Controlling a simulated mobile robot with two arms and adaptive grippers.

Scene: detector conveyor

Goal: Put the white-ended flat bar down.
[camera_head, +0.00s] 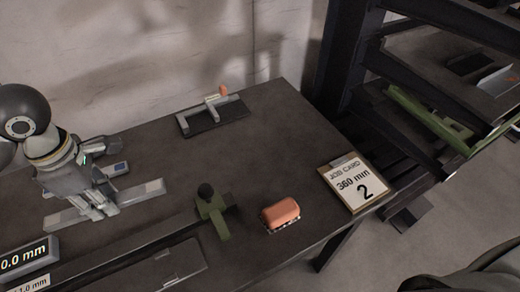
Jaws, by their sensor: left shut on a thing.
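The flat bar (146,191) is pale grey and lies slantwise across the left part of the dark table, low over or on its top. I cannot tell whether it touches the table. My left gripper (99,211) comes down from the left and is shut on the middle of the bar, which sticks out on both sides. The gripper hides the bar's middle, and white on its ends is hard to make out. My right gripper is not in view.
A long rail (140,257) with a green stop (212,212) lies in front of the bar. A readout (25,256) stands at the lower left. A salmon block (281,212) and a job card (355,183) are at right. A dark-based fixture (212,116) stands behind; the table's middle is clear.

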